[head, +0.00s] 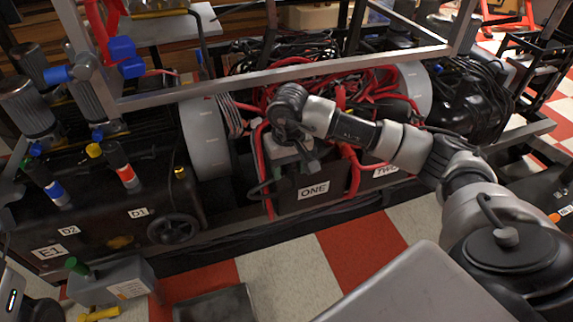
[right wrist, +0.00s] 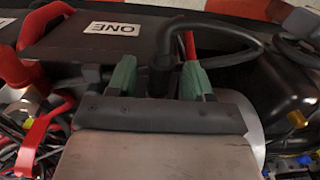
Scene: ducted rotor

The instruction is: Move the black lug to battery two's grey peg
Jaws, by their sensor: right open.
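My right gripper (head: 308,163) is over the top of battery one (head: 314,190), labelled ONE. In the right wrist view, its green fingertips (right wrist: 159,78) are open, one on each side of the black lug (right wrist: 160,76) at the end of a thick black cable. I cannot tell whether the fingers touch it. Battery two (head: 388,171) stands to the right, its label partly hidden behind my right arm. Its grey peg cannot be made out. My left gripper is not in view.
Red cables (head: 348,165) run between and above the batteries. A grey round duct (head: 205,140) stands left.

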